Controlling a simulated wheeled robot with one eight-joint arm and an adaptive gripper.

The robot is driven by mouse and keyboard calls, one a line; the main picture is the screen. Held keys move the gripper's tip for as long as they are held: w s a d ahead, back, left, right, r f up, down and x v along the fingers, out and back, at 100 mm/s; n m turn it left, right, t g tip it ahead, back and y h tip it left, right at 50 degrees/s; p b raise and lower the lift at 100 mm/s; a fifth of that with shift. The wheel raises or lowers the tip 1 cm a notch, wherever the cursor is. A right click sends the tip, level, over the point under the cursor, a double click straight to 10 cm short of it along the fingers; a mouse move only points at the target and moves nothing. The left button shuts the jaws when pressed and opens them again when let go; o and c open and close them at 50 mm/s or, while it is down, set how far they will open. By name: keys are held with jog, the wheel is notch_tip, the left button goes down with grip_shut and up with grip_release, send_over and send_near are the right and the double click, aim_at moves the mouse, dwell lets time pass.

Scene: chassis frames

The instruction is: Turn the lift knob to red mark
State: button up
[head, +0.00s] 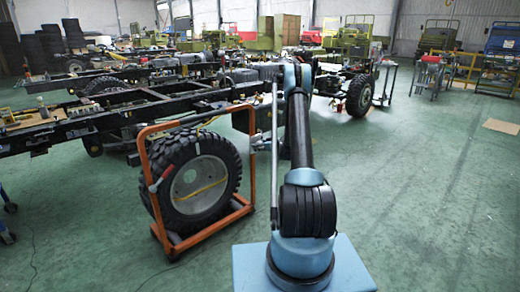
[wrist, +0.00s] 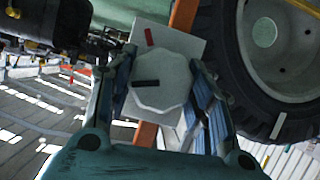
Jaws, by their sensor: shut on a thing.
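The white faceted knob (wrist: 165,100) is in the middle of the wrist view, in front of a pale plate (wrist: 180,33). A black pointer bar (wrist: 147,83) on the knob's face points left. The red mark (wrist: 149,38) is on the plate above the knob, so pointer and mark are apart by a wide angle. My gripper (wrist: 161,66) is shut on the knob, one finger on each side. In the head view my gripper (head: 262,143) is beside the orange frame; the knob is too small to make out there.
An orange frame (head: 248,170) holds a large tyre (head: 205,180), which is close on the right in the wrist view (wrist: 235,70). A long dark chassis (head: 120,108) stands behind it. The green floor (head: 430,200) at right is clear.

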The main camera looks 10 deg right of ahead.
jog(key=shift+w+d, duration=0.1)
jog(key=shift+d+m+g+y, duration=0.1)
jog(key=shift+m+g+y, duration=0.3)
jog(key=shift+m+y, duration=0.45)
jog(key=m, duration=0.1)
jog(key=m+y, duration=0.1)
jog(key=m, duration=0.1)
jog(key=shift+w+d+m+g+y, duration=0.15)
jog(key=shift+m+g+y, duration=0.1)
jog(key=shift+g, duration=0.15)
jog(key=m+y, duration=0.1)
jog(key=m, duration=0.2)
jog(key=shift+d+f+g+y, duration=0.1)
jog(key=shift+g+y, duration=0.2)
jog(key=shift+y, duration=0.1)
jog(key=shift+m+y, duration=0.8)
jog(key=shift+m, duration=0.8)
jog(key=shift+f, duration=0.1)
jog(key=o, duration=1.1)
jog(key=shift+c, duration=0.2)
